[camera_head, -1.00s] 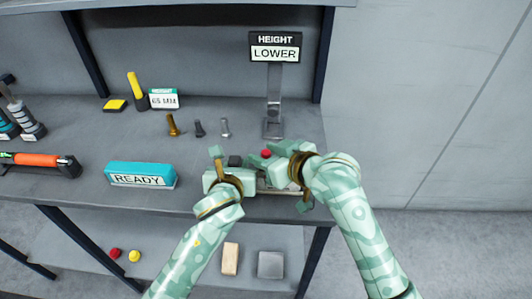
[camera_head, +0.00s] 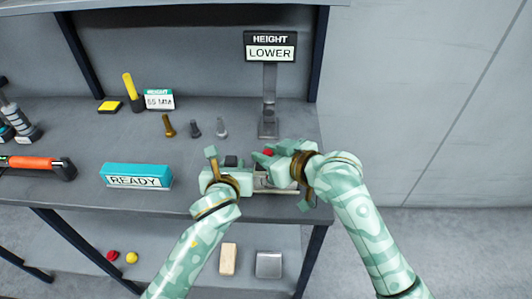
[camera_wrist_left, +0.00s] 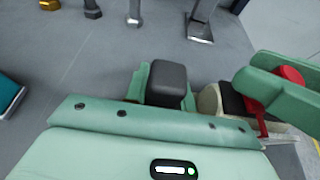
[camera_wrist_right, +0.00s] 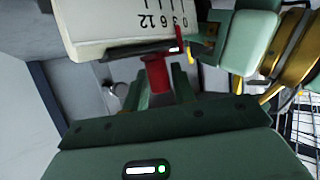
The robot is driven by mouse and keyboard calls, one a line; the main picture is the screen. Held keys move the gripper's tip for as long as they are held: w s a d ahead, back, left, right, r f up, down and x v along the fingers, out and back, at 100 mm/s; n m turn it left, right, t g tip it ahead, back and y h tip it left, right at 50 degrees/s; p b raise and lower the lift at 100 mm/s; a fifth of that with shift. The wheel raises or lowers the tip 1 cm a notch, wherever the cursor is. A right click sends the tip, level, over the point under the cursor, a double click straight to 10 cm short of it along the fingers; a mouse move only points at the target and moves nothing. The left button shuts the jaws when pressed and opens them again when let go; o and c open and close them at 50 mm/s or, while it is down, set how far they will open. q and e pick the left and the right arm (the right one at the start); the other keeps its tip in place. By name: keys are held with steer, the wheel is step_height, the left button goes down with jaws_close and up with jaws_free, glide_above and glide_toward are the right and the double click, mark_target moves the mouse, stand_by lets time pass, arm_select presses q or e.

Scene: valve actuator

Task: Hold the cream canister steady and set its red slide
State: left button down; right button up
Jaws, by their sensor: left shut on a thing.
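The cream canister (camera_wrist_right: 115,22) fills the top of the right wrist view, with a printed scale and a red slide (camera_wrist_right: 157,75) on its dark track. The slide also shows in the left wrist view (camera_wrist_left: 291,78). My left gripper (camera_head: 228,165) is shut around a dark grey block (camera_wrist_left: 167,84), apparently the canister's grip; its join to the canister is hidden. My right gripper (camera_wrist_right: 160,88) has its fingers on both sides of the red slide, apart; whether they touch it is unclear. In the head view both hands hide most of the canister.
A HEIGHT LOWER sign (camera_head: 270,48) stands on a post (camera_head: 269,100) behind the hands. Several bolts (camera_head: 195,128) stand to the left. A teal READY block (camera_head: 137,176) lies near the shelf's front edge. The bench is clear between the bolts and block.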

arm_select(q)
steer(key=shift+f, duration=0.3)
arm_select(e)
steer(key=shift+o, duration=0.9)
steer(key=v, duration=1.2)
arm_select(q)
steer(key=c, duration=1.2)
jaws_free()
steer(key=shift+o, duration=0.6)
steer(key=shift+r, duration=0.1)
